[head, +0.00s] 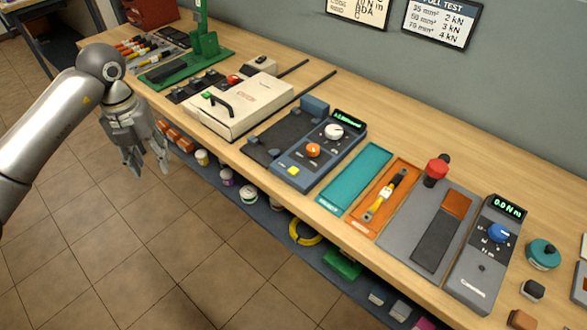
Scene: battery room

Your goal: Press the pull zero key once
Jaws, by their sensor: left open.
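No key in the head view has a label I can read as pull zero, so I cannot tell which one it is. A grey-blue meter (290,160) mid-bench has a lit green display, a white knob (333,131), an orange button (313,150) and a yellow key (293,171). A grey torque unit (470,284) at the right has a display in N m and a blue knob (498,233). A green stand (205,43) is at the far left. My left gripper (149,168) is open and empty, in front of the bench edge at the left. My right gripper is out of view.
A cream case (260,93) with a black handle is left of the meter. A lower shelf (268,208) holds spools. The floor (130,240) in front is clear.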

